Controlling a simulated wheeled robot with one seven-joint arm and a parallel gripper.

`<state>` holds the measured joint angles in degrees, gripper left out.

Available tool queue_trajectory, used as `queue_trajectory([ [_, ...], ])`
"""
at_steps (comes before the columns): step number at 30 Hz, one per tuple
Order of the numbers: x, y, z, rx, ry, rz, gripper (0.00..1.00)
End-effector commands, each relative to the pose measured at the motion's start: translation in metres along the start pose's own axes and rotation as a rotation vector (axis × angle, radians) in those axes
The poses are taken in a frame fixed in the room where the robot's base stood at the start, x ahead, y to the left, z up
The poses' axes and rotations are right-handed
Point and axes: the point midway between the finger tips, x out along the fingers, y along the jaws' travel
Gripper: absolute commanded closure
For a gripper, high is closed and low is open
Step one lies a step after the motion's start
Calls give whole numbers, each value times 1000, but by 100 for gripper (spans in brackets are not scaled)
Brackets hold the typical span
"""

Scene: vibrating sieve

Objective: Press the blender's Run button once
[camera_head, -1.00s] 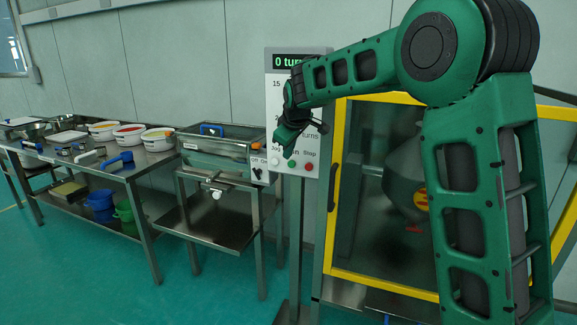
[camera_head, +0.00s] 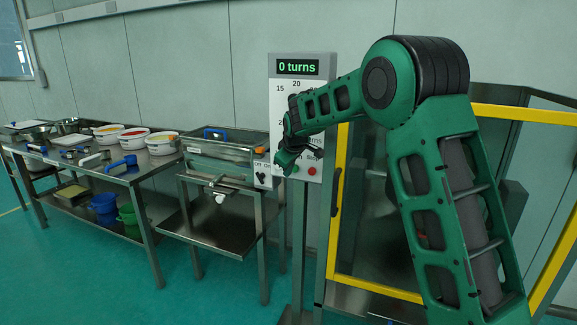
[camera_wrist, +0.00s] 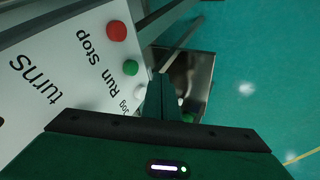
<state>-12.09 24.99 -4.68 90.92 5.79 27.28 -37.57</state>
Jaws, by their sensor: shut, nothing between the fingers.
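The blender's control panel (camera_head: 285,95) is a white upright board on a post, with a display (camera_head: 299,67) reading "0 turns". In the wrist view, the green Run button (camera_wrist: 130,67) lies between the red Stop button (camera_wrist: 117,31) and the white Jog button (camera_wrist: 140,92). My gripper (camera_wrist: 161,78) is shut and empty; its fingertips appear to the right of the Run and Jog buttons in that view. In the head view my gripper (camera_head: 283,161) is in front of the panel's lower part, partly hiding the button row. I cannot tell whether it touches anything.
The yellow-framed guard (camera_head: 337,205) of the blender stands right of the panel, partly behind my arm. To the left are a sieve machine (camera_head: 226,150) and a steel table (camera_head: 130,172) with bowls and tools. The green floor in front is open.

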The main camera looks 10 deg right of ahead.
Motion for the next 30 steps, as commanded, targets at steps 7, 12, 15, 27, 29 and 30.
queue_trajectory([
  [7, 21, 25, 0, 0, 1, 1, 100],
  [12, 26, 34, 0, 0, 1, 0, 100],
  [15, 26, 35, 0, 0, 1, 0, 100],
  [27, 30, 44, 1, 1, 0, 1, 100],
  [29, 32, 49, 2, -1, 1, 2, 100],
  [30, 33, 51, 1, -3, 2, 3, 100],
])
